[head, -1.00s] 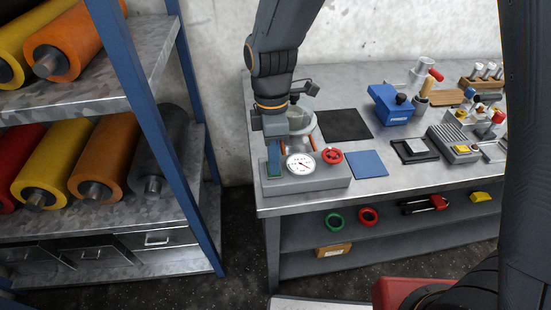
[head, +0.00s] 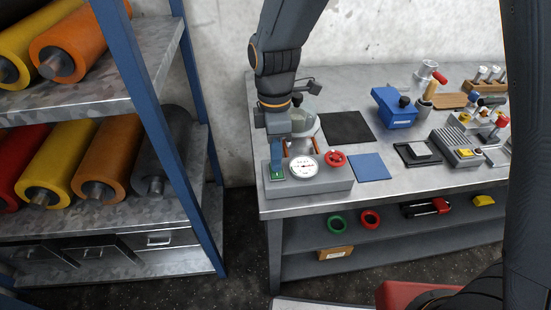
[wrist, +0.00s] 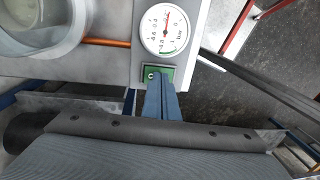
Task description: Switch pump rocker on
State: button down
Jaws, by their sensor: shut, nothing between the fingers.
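The pump box (head: 325,184) is a grey block on the left end of the bench. Its top carries a round white gauge (head: 303,168), a red handwheel (head: 334,158) and a green rocker (head: 277,172) at the left. The gauge also shows in the wrist view (wrist: 165,29), with the green rocker (wrist: 151,73) just below it. My gripper (head: 277,166) is shut and empty, pointing down with its blue fingertips at the rocker. In the wrist view the fingers (wrist: 159,78) cover part of the rocker. I cannot tell whether they touch it or which way it is tipped.
A clear vessel (head: 301,126) stands behind the pump box, close to my wrist, with an orange pipe beside it. A black mat (head: 346,127), a blue mat (head: 368,167) and a blue box (head: 395,107) lie to the right. A blue-framed roller rack (head: 152,120) stands left.

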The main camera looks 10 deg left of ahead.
aim_at(277, 176)
jog(key=shift+r+p, duration=0.45)
jog(key=shift+r, duration=0.1)
notch_tip(277, 176, up, 13)
jog(key=s, duration=0.2)
jog(key=shift+d, duration=0.25)
jog(key=shift+f, duration=0.1)
jog(key=s+d+f+m+t, duration=0.1)
jog(key=d+f+m, duration=0.4)
jog(key=d+m, duration=0.5)
jog(key=s+d+f+m+t+b, duration=0.1)
jog(key=d+f+m, duration=0.4)
jog(key=d+m, duration=0.6)
jog(key=d, duration=0.4)
jog(key=shift+t+b, duration=0.3)
